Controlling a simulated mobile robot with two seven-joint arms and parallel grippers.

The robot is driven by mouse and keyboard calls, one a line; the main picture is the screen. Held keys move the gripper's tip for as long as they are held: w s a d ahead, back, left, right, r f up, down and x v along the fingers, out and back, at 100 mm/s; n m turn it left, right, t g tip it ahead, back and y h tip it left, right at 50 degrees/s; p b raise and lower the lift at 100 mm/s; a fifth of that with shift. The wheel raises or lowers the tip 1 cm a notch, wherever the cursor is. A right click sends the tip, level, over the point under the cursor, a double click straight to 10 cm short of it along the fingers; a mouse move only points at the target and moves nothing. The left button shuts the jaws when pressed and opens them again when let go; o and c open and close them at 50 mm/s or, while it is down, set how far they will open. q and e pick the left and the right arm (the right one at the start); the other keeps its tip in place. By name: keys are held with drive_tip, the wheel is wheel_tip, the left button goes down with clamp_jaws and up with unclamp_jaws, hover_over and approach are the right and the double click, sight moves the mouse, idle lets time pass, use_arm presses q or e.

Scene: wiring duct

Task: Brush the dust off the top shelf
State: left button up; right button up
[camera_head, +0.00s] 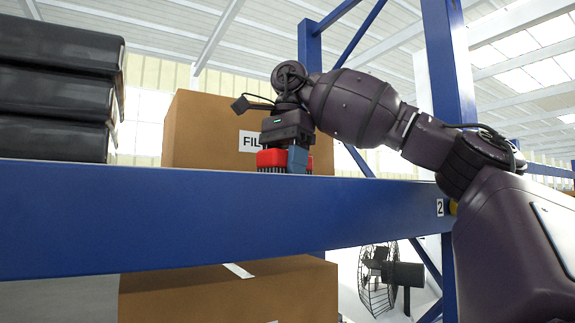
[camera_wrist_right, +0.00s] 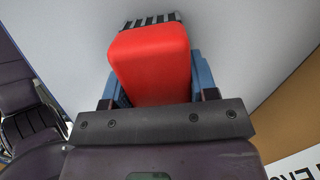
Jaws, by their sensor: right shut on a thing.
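My right gripper (camera_head: 288,161) is shut on a red brush (camera_head: 270,158) with dark bristles. The bristles point down just behind the front beam of the top shelf (camera_head: 200,212); the beam's edge hides whether they touch the surface. In the right wrist view the red brush block (camera_wrist_right: 152,62) sits between the blue fingers, with dark bristles at its far end over the pale grey shelf surface (camera_wrist_right: 245,50). I can make out no dust on the visible surface. My left gripper is not in view.
A labelled cardboard box (camera_head: 205,125) stands on the top shelf just behind my gripper. A blue upright (camera_head: 448,70) is at right. Below are another box (camera_head: 230,295) and a black fan (camera_head: 378,275).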

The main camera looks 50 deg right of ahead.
drive_tip(key=shift+w+d+r, duration=0.1)
drive_tip(key=shift+w+d, duration=0.1)
drive_tip(key=shift+w, duration=0.5)
drive_tip(key=shift+w+d, duration=0.2)
drive_tip(key=shift+w, duration=0.45)
drive_tip(key=shift+d, duration=0.15)
drive_tip(key=shift+d, duration=0.55)
drive_tip(key=shift+s+d, duration=0.25)
drive_tip(key=shift+d, duration=0.15)
drive_tip(key=shift+s+a, duration=0.2)
drive_tip(key=shift+s, duration=0.55)
drive_tip(key=shift+s+a, duration=0.2)
drive_tip(key=shift+s, duration=0.55)
drive_tip(key=shift+s+a, duration=0.3)
drive_tip(key=shift+s, duration=0.5)
drive_tip(key=shift+s+a, duration=0.25)
drive_tip(key=shift+s, duration=0.55)
drive_tip(key=shift+s+a+f, duration=0.15)
drive_tip(key=shift+s+f, duration=0.05)
drive_tip(key=shift+s, duration=0.2)
